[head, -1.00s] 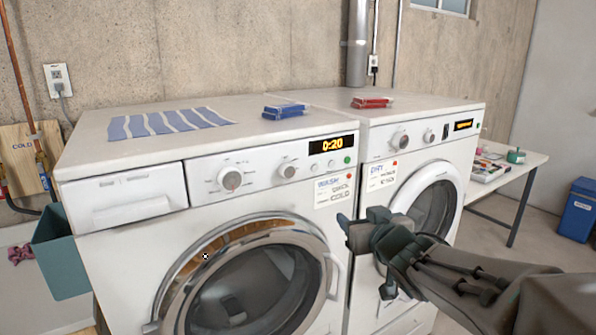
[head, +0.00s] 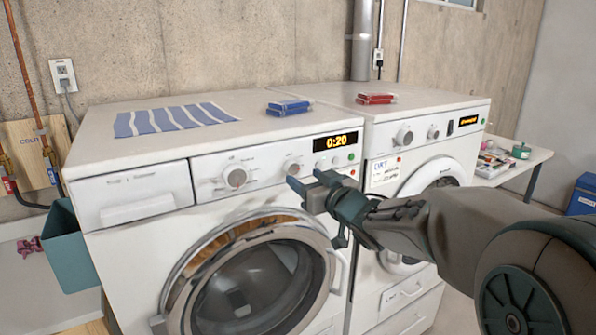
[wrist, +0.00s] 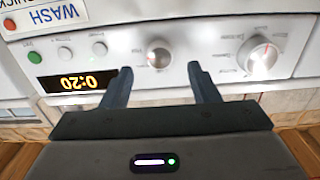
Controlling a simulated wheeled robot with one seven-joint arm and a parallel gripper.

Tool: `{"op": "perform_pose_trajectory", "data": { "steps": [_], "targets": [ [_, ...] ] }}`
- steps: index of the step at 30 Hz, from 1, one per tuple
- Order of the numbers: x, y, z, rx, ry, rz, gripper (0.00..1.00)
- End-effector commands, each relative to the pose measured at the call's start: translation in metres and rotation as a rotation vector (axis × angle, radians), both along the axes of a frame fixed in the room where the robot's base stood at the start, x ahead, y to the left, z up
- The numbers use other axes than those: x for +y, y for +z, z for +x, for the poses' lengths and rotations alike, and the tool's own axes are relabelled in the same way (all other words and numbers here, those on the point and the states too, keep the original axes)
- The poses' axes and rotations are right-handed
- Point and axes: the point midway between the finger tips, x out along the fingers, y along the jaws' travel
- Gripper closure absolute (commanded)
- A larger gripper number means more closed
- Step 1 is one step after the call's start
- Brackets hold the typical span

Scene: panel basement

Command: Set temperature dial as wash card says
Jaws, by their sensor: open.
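The washer (head: 130,240) has a larger dial (head: 235,176) and a smaller dial (head: 292,167) beside its lit 0:20 display (head: 335,142). My gripper (head: 307,182) is open and empty in front of the panel, just below the smaller dial. In the wrist view, upside down, the smaller dial (wrist: 160,55) shows between and beyond my fingertips (wrist: 160,69), apparently untouched. The larger dial (wrist: 258,55) is outside them. The dial labels are too small to read surely. The wash card (wrist: 45,17) is cut by the wrist view's edge, with "WASH" and "QUICK" showing; my gripper mostly covers it in the head view.
The dryer (head: 420,160) stands to the right, with its own card (head: 383,172). Blue boxes (head: 289,107), red boxes (head: 376,98) and a striped cloth (head: 172,119) lie on the machine tops. The round washer door (head: 250,280) is below my gripper.

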Motion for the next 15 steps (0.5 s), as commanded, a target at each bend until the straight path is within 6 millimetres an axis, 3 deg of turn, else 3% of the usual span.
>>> {"op": "perform_pose_trajectory", "data": {
  "steps": [6,15],
  "targets": [
    [0.018,0.001,0.026,0.001,0.001,0.0,0.45],
    [0.026,0.0,0.038,0.001,0.0,-0.001,0.45]
  ]
}}
